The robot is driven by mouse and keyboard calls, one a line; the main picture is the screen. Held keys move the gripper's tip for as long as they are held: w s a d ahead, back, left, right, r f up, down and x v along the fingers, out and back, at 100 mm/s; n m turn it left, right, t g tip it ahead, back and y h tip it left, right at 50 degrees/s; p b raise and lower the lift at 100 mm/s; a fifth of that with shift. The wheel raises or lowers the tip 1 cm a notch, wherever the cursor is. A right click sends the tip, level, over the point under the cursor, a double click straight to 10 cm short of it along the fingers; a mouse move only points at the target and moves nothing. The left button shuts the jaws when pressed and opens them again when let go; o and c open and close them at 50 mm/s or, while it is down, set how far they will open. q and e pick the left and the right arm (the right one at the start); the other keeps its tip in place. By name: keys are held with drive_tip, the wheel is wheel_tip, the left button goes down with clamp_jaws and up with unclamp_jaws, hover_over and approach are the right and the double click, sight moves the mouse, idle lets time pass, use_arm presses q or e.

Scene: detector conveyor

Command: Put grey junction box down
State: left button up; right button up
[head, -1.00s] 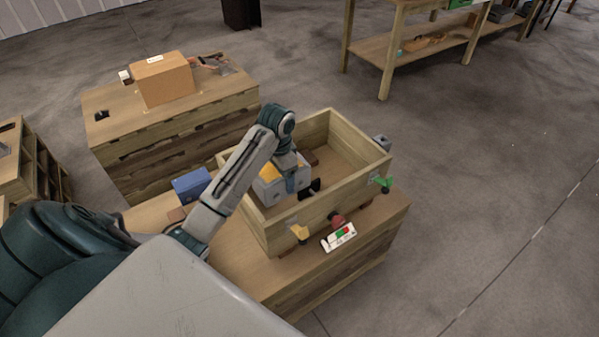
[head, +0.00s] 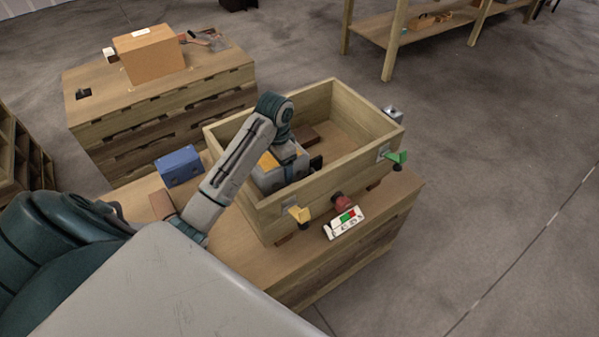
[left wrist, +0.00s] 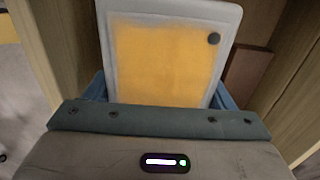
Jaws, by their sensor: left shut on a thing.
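The grey junction box (head: 266,180) has a yellow-orange panel on top and is inside the wooden crate (head: 345,153), toward its left end. In the left wrist view the junction box (left wrist: 165,60) fills the middle, with its yellow panel and a dark round knob facing me. My left gripper (head: 288,172) reaches down into the crate and is shut on the box. Blue fingers show at both sides of the box in the wrist view. Whether the box's underside touches the crate floor is hidden. My right gripper is not in view.
A brown block (head: 303,136) lies in the crate behind the box. A blue box (head: 180,166) stands left of the crate. A yellow clamp (head: 299,214), red button (head: 339,201) and green clamp (head: 398,157) are along the front. A cardboard box (head: 149,54) stands on another bench.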

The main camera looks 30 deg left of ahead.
use_arm(q)
drive_tip(key=shift+f, duration=0.25)
drive_tip(key=shift+w, duration=0.25)
drive_tip(key=w+a+f, duration=0.1)
drive_tip(key=w+f, duration=0.2)
drive_tip(key=w, duration=0.4)
drive_tip(key=w+a+f, duration=0.2)
drive_tip(key=w+f, duration=0.1)
drive_tip(key=w, duration=0.5)
drive_tip(key=shift+w+a+p, duration=0.15)
drive_tip(key=shift+a+p, duration=0.1)
drive_tip(key=shift+p, duration=0.05)
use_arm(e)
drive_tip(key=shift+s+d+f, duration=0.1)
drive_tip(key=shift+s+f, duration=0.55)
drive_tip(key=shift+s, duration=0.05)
use_arm(q)
drive_tip(key=shift+f, duration=0.15)
